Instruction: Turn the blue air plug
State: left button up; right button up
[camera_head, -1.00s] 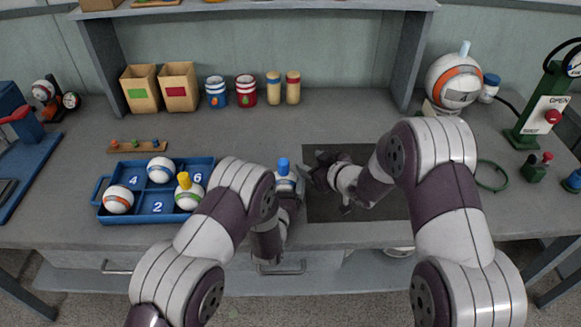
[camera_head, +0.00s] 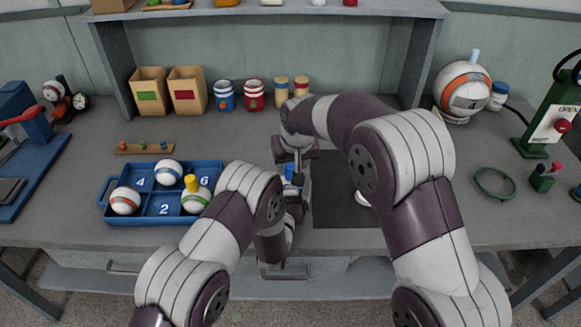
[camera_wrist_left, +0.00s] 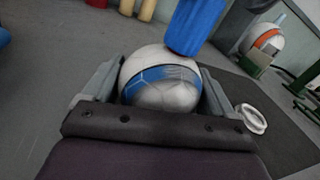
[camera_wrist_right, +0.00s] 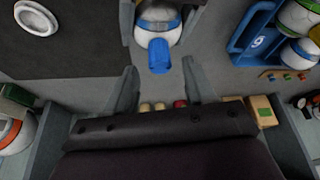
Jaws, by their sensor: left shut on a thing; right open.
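The blue air plug (camera_head: 289,171) stands out of the top of a white ball with a blue band (camera_wrist_left: 160,82). The plug shows large in the left wrist view (camera_wrist_left: 195,25) and in the right wrist view (camera_wrist_right: 158,55). My left gripper (camera_wrist_left: 160,88) is shut on the ball, a finger on each side. My right gripper (camera_wrist_right: 160,76) is open, with the plug just beyond its fingertips, lined up with the gap between them. In the head view my right gripper (camera_head: 295,160) is over the plug and partly hides it and the ball.
A dark mat (camera_head: 335,210) with a white ring-like part (camera_wrist_right: 38,18) lies beside the ball. A blue tray (camera_head: 165,220) with several balls is at left; one carries a yellow plug (camera_head: 191,183). Cups and boxes stand behind. A green ring (camera_head: 495,183) lies at right.

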aim_at(289, 167)
jog(key=shift+x, duration=1.95)
grip_shut()
jog(key=shift+s+m, duration=0.1)
jog(key=shift+m, duration=0.2)
jog(key=m+h, duration=0.1)
jog(key=m, duration=0.2)
jog(key=shift+m+h, duration=0.3)
jog(key=shift+m, duration=0.1)
jog(key=shift+a+r+m+h, duration=0.1)
jog(key=shift+m+h, duration=0.8)
jog(key=shift+m, duration=1.4)
jog(key=shift+g, duration=0.3)
